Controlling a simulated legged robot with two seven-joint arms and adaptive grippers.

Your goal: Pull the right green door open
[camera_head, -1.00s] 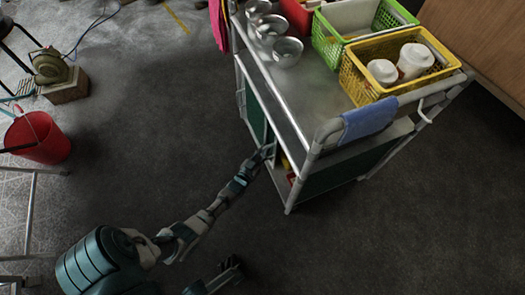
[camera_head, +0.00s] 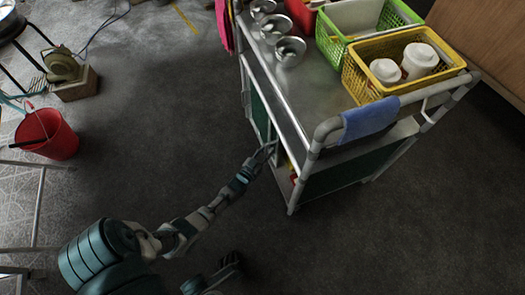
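A metal trolley (camera_head: 283,99) has a green door panel (camera_head: 259,112) on its left-facing front. An opening (camera_head: 286,166) shows to the right of that panel, with small yellow and red things inside. The right door itself is mostly hidden or edge-on, so I cannot tell exactly how far it stands open. My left gripper (camera_head: 268,151) is at the edge of this opening, at the trolley's front. Its fingers are too small to tell if they grip anything. My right gripper (camera_head: 230,264) is low at the bottom of the view, away from the trolley.
Steel bowls (camera_head: 275,28), a green basket (camera_head: 350,28) and a yellow basket (camera_head: 385,78) with white containers stand on the trolley top. A blue cloth (camera_head: 370,117) hangs over its rail. A red bucket (camera_head: 47,134) stands at left. Dark floor between is clear.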

